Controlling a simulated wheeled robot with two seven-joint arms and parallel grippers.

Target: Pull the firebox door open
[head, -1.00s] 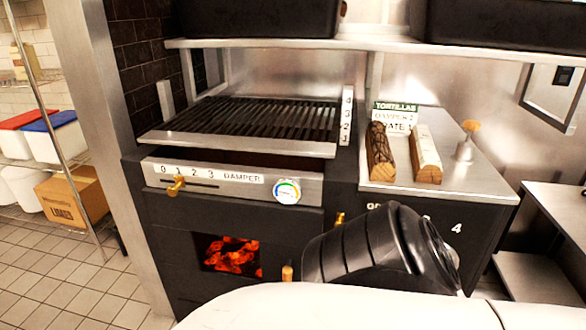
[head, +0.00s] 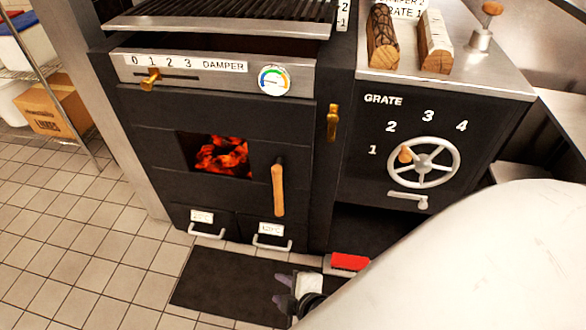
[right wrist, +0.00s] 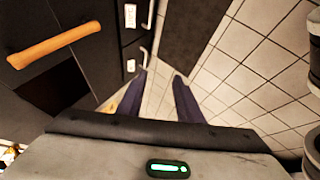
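The firebox door (head: 155,150) is a black panel with a window of glowing orange embers (head: 222,157). It looks shut. Its upright wooden handle (head: 278,190) is on the right side of the door. In the right wrist view the handle (right wrist: 55,45) lies at the upper left, outside the fingers. My right gripper (head: 277,288) is low in front of the stove, below the handle and apart from it. In the right wrist view its two fingers (right wrist: 160,75) are spread with nothing between them. My left gripper is out of view.
A brass latch (head: 333,122) sits right of the door. The damper slider (head: 151,79) and gauge (head: 274,81) are above. Two small drawers with bar handles (head: 207,232) are below. The grate wheel (head: 424,162) is at right. A dark mat (head: 225,285) covers the floor in front.

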